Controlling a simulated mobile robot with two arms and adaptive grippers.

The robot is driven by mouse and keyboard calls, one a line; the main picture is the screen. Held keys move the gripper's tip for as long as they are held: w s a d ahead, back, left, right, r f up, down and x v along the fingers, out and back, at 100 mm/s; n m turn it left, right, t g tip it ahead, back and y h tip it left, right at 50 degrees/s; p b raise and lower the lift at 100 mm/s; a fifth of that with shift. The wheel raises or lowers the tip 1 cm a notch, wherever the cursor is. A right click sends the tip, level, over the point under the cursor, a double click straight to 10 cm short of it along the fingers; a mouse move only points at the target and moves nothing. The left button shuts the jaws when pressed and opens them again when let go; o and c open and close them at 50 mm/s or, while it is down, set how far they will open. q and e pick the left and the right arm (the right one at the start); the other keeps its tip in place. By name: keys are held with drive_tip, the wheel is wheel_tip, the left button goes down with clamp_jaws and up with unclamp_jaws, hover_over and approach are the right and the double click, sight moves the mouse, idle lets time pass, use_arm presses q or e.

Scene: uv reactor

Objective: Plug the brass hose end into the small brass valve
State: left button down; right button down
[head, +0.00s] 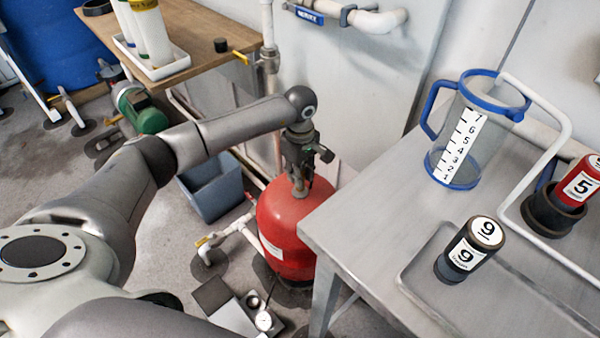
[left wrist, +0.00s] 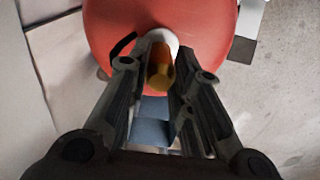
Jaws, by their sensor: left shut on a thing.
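My left gripper (head: 300,187) points down just above the top of the red tank (head: 290,228). In the left wrist view, its fingers (left wrist: 160,88) are closed around a brass-coloured piece (left wrist: 160,75), which looks like the brass hose end. A white part (left wrist: 160,40) shows just beyond it, against the red tank. I cannot tell whether the brass piece touches the white part. The small brass valve cannot be made out for certain; the gripper may hide it in the head view. My right gripper is not in view.
A metal table (head: 345,215) with a blue-rimmed jug (head: 456,165) and a black number 9 bottle (head: 468,250) stands close right of the tank. A blue-grey bin (head: 212,195) is on the left. White floor piping (head: 230,232) with a yellow handle lies beside the tank.

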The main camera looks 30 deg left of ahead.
use_arm(q)
drive_tip(key=c, duration=1.2)
unclamp_jaws()
wheel_tip(320, 180, up, 12)
drive_tip(key=shift+f, duration=0.1)
